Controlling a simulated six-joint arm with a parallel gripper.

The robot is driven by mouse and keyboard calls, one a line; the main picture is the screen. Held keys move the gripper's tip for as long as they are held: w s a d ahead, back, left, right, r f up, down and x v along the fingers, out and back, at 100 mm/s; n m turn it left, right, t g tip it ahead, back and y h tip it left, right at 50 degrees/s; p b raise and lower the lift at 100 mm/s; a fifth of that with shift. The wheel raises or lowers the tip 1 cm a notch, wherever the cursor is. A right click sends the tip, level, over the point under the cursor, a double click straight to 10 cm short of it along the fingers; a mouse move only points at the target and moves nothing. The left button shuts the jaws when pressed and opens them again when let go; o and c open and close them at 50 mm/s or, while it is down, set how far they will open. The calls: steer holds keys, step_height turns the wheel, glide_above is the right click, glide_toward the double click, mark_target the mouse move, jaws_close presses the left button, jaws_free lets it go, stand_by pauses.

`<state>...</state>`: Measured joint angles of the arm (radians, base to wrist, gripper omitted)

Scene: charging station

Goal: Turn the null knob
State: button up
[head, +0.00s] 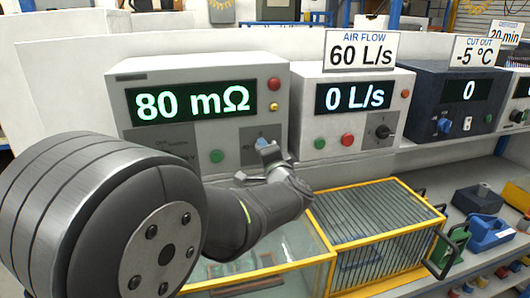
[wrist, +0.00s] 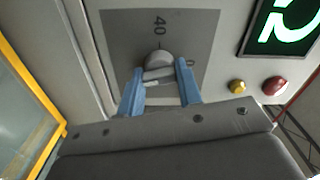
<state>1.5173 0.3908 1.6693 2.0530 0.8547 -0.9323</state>
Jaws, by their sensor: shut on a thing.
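A light grey box (head: 201,72) with a display (head: 191,101) reading 80 mΩ stands at the left of the head view. My gripper (head: 267,148) is at the dark dial plate on its lower right front. In the wrist view the round grey knob (wrist: 158,62) sits on that plate (wrist: 192,30), marked 40 and, at its right, a partly hidden 0. The blue fingers of my gripper (wrist: 158,82) are shut on the knob, one on each side. The knob is mostly hidden by the gripper in the head view. No "null" label is readable.
A red button (wrist: 274,85) and a yellow button (wrist: 237,87) are close by on the box front. A green button (head: 217,156) is left of the plate. A yellow-framed case (head: 372,240) stands below. An air-flow box (head: 354,138) stands to the right.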

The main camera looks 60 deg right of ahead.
steer(key=o, duration=1)
steer(key=v, duration=1.7)
steer(key=shift+s+a+r, duration=0.1)
steer(key=shift+s+a, duration=0.05)
steer(key=shift+a, duration=0.05)
